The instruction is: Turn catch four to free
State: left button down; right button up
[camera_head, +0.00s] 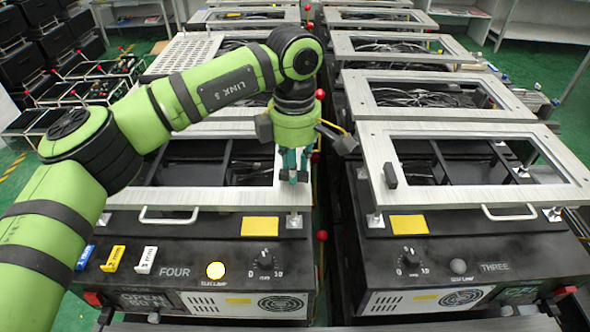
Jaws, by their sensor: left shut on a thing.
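Fixture four (190,257) is the dark unit at front left, marked FOUR, with a pale metal frame (150,197) on top. My left arm comes in from the left, and my left gripper (293,172) points down at the right side of this frame. Its teal fingers are shut on catch four, which the fingers almost wholly hide; I cannot tell which way it is turned. My right gripper is not in view.
Fixture three (480,250) stands to the right across a narrow gap, with a black catch (390,175) on its frame's left side and a dull grey lamp (458,266). More framed units stand in rows behind. Small coloured tags (114,258) sit on fixture four's panel.

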pick_arm(q)
jog(key=shift+n, duration=0.7)
jog(key=shift+a+b, duration=0.1)
jog(key=shift+b, duration=0.2)
jog(key=c, duration=1.1)
grip_release()
notch_tip(320, 180, up, 12)
